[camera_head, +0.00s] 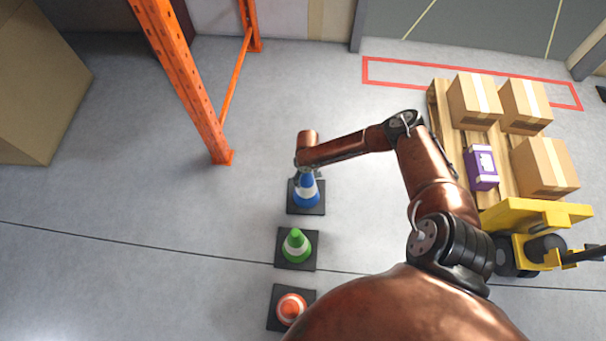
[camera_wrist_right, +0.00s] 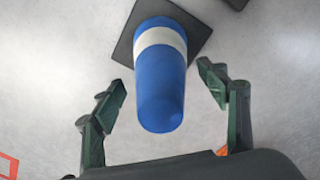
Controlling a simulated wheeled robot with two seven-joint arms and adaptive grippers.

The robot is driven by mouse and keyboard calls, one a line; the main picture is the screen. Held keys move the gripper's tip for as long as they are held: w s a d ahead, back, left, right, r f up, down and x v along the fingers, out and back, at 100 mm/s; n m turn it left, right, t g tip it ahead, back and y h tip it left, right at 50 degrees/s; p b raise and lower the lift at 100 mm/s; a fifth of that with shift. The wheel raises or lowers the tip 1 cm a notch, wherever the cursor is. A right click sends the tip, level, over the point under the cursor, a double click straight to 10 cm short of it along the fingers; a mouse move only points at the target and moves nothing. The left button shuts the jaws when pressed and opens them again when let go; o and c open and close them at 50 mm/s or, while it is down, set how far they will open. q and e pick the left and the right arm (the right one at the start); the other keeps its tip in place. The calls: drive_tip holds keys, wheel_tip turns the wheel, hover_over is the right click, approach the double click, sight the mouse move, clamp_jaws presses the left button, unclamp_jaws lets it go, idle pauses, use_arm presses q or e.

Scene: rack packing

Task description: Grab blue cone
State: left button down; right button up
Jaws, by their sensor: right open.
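The blue cone (camera_head: 307,190) with a white band stands upright on its dark square base on the floor, below the tip of my right arm in the head view. In the right wrist view the blue cone (camera_wrist_right: 161,85) points its top toward the wrist, between the two fingers. My right gripper (camera_wrist_right: 163,88) is open, one finger on each side of the cone, with a gap on both sides. In the head view my right gripper (camera_head: 307,172) is mostly hidden by the wrist. My left gripper is not in view.
A green cone (camera_head: 296,244) and an orange cone (camera_head: 291,307) stand in line below the blue one. An orange rack post (camera_head: 190,90) stands to the upper left. A pallet (camera_head: 447,125) with cardboard boxes and a purple box (camera_head: 481,167) sits at right, beside a yellow pallet truck (camera_head: 535,214).

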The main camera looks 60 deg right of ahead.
drive_tip(key=shift+f, duration=0.1)
drive_tip(key=shift+c, duration=0.3)
clamp_jaws()
idle(0.6)
